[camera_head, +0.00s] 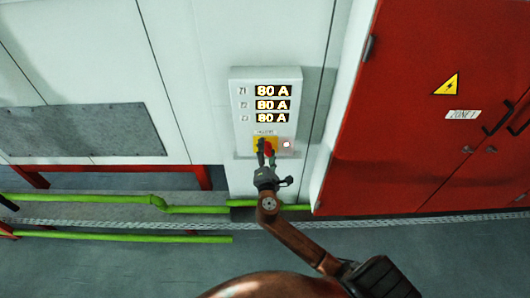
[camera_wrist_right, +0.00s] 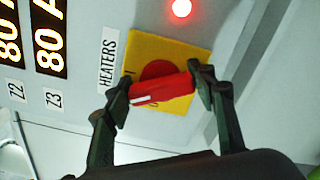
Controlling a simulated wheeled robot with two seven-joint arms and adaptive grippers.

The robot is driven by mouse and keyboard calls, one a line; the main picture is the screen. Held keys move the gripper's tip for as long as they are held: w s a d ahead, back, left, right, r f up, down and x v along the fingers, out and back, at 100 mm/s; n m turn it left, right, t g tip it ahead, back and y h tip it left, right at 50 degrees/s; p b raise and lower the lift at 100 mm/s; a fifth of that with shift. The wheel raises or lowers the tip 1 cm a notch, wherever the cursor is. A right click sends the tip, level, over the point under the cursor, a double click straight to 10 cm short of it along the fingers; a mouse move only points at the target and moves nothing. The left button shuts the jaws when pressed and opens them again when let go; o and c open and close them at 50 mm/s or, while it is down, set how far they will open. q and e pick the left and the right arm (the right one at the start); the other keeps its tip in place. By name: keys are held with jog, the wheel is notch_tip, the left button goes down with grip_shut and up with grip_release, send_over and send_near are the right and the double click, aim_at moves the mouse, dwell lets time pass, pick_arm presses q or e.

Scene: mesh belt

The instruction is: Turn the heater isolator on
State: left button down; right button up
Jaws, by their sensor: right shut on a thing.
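The heater isolator is a red rotary handle (camera_wrist_right: 162,90) on a yellow plate (camera_wrist_right: 140,48), under a label reading HEATERS (camera_wrist_right: 108,62). In the head view the yellow plate (camera_head: 257,141) sits low on a white panel (camera_head: 241,100) with three displays, each reading 80 A. My right gripper (camera_head: 266,150) is at the handle, its fingers on either end of it; it also shows in the right wrist view (camera_wrist_right: 160,92). It is shut on the red handle, which hides part of the plate and its marks. My left gripper is not in view.
A red indicator light (camera_wrist_right: 181,8) glows beside the plate. A red cabinet (camera_head: 410,110) with handles and a warning sign stands at right. Green pipes (camera_head: 180,209) run low along the wall, with grey floor in front.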

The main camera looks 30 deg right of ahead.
jog(key=m+b, duration=0.2)
jog(key=m, duration=0.1)
jog(key=shift+f+m, duration=0.2)
jog(key=shift+m, duration=0.1)
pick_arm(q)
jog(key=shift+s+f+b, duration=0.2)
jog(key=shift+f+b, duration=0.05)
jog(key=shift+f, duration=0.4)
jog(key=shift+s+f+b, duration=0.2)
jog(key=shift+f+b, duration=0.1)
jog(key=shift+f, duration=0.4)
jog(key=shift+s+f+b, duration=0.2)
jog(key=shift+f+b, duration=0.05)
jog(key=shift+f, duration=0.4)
pick_arm(e)
jog(key=shift+m, duration=1.2)
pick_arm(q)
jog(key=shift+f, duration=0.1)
pick_arm(e)
jog(key=shift+r, duration=0.1)
jog(key=o, duration=1.2)
jog(key=v, duration=1.2)
